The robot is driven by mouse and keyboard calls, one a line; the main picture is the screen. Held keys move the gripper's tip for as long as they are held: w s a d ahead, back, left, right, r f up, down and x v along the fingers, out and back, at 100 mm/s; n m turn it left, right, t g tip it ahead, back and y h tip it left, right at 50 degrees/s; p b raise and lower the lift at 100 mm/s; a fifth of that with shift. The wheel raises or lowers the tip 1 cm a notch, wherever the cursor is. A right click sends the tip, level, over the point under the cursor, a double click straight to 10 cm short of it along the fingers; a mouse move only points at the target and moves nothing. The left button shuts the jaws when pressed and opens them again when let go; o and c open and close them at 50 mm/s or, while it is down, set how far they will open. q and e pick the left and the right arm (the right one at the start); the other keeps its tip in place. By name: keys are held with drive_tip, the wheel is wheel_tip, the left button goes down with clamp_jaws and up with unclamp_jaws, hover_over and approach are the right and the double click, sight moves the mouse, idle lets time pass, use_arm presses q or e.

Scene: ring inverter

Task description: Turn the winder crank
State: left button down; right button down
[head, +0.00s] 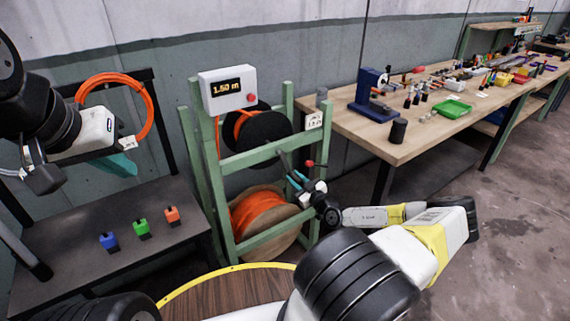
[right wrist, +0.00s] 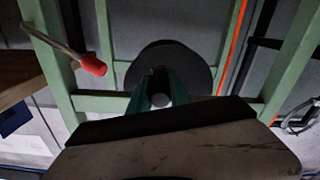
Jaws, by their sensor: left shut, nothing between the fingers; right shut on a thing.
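The winder is a green frame (head: 222,190) with a black reel (head: 258,131) above and an orange cable spool (head: 262,213) below. Its display box (head: 228,88) reads 1.50 m. My right gripper (head: 297,180) is at the frame's right side, its teal fingers shut on what appears to be the winder crank's grey handle. In the right wrist view, a grey round end (right wrist: 160,100) shows between the fingers (right wrist: 160,92); they hide the rest. A red-knobbed lever (head: 310,163) stands apart from the fingers; it also shows in the right wrist view (right wrist: 93,66). My left gripper (head: 122,165) is shut and empty at left.
An orange cable coil (head: 147,110) hangs on a black rack behind my left gripper. Blue (head: 109,241), green (head: 142,228) and orange (head: 172,215) small blocks stand on the dark table (head: 70,235). A wooden workbench (head: 400,150) with a blue press and tools stands at right.

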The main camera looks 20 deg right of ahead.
drive_tip(key=shift+a+r, duration=0.1)
drive_tip(key=shift+a, duration=0.35)
drive_tip(key=c, duration=1.2)
unclamp_jaws()
drive_tip(key=shift+s+d, duration=0.1)
drive_tip(key=shift+d, duration=0.05)
drive_tip(key=shift+s+d, duration=0.1)
drive_tip(key=shift+s, duration=0.2)
drive_tip(key=v, duration=0.7)
